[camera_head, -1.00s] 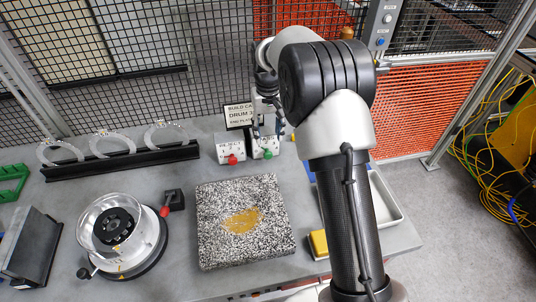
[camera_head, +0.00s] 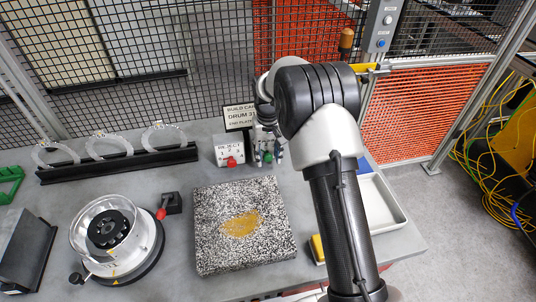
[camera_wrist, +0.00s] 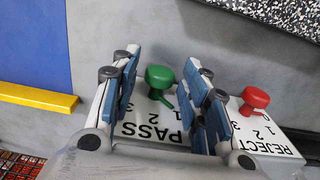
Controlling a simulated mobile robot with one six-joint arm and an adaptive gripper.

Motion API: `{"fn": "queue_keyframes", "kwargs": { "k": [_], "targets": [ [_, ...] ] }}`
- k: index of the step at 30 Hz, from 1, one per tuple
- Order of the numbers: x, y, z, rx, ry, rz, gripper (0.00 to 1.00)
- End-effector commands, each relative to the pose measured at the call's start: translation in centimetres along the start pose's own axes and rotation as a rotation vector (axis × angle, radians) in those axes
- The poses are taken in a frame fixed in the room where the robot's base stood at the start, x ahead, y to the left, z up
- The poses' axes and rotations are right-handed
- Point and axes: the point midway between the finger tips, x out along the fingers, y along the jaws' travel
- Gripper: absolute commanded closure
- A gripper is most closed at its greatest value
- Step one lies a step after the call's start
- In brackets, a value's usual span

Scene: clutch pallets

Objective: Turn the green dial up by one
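The green dial (camera_wrist: 158,78) stands on a white box marked PASS with numbers (camera_wrist: 150,125), which is upside down in the wrist view. Its pointer tip is near the numbers, but I cannot tell which it marks. My gripper (camera_wrist: 163,68) is open, with blue-padded fingers on either side of the dial. Gaps show between pads and dial. In the head view the green dial (camera_head: 268,157) is partly hidden by my gripper (camera_head: 267,153).
A red dial (camera_wrist: 255,99) on the REJECT box (camera_wrist: 275,135) sits close beside my right finger. It also shows in the head view (camera_head: 231,162). A BUILD CARD sign (camera_head: 239,117) stands behind. A speckled block (camera_head: 215,245) and white tray (camera_head: 385,205) lie nearer.

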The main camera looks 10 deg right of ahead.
Motion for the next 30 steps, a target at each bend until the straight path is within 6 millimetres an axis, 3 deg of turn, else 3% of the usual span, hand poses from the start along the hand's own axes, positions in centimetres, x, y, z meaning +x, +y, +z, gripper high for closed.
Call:
{"fn": "queue_keyframes", "kwargs": {
  "k": [16, 30],
  "targets": [
    [-0.03, 0.00, 0.00, 0.000, 0.000, 0.000, 0.98],
    [-0.10, 0.39, 0.00, 0.005, 0.000, -0.127, 0.98]
  ]
}}
